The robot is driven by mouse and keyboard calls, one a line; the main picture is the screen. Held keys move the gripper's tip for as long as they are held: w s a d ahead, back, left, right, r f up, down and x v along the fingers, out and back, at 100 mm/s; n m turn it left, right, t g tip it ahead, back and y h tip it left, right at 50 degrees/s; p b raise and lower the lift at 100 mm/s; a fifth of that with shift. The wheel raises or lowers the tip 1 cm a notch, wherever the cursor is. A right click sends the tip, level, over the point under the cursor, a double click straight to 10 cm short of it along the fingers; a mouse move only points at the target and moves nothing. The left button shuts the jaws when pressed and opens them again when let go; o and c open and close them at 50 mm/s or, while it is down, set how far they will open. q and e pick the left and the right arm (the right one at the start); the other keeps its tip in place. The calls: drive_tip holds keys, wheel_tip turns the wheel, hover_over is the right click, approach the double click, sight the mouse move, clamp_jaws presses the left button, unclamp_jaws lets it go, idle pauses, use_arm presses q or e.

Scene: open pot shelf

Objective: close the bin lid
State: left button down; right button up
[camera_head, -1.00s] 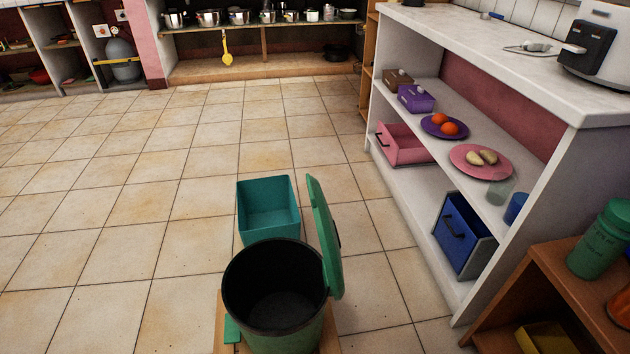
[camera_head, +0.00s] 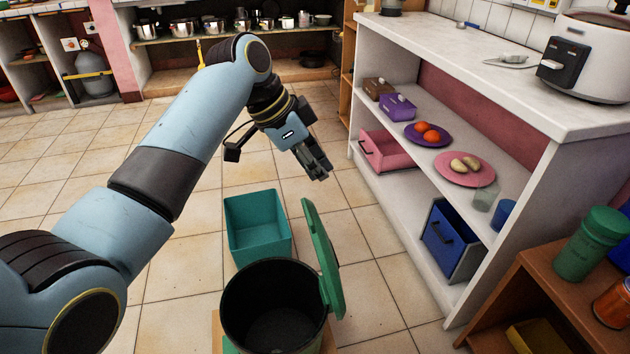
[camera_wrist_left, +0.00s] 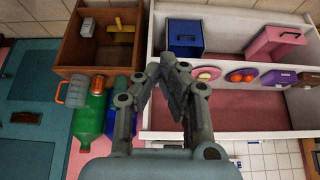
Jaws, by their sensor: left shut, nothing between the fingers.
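The green bin (camera_head: 272,310) stands at the bottom middle of the head view, its dark inside showing. Its green lid (camera_head: 322,258) is open and stands nearly upright at the bin's right side. My left gripper (camera_head: 319,172) is shut and empty, in the air beyond the lid and above it in the picture. The gripper is apart from the lid. In the left wrist view the closed fingers (camera_wrist_left: 172,72) show against the shelf unit, and the bin is not seen there. My right gripper is not in view.
A teal open box (camera_head: 258,228) stands just behind the bin. The white shelf unit (camera_head: 470,75) with plates, boxes and drawers is to the right. A wooden shelf (camera_head: 545,290) with a green bottle (camera_head: 590,245) is at the lower right. The tiled floor is clear at left.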

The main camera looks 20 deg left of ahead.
use_arm(q)
drive_tip(key=b, duration=0.3)
hover_over(318, 221)
drive_tip(key=w+d, duration=0.2)
drive_tip(key=d, duration=0.2)
wheel_tip(318, 221, down, 8)
drive_tip(key=a, duration=0.1)
drive_tip(key=s+a, duration=0.1)
drive_tip(key=a, duration=0.1)
drive_tip(key=shift+s+f+p, duration=0.1)
drive_tip(key=shift+p, duration=0.25)
drive_tip(key=shift+s+a+f, duration=0.1)
drive_tip(key=shift+s+a, duration=0.3)
drive_tip(key=shift+a, duration=0.05)
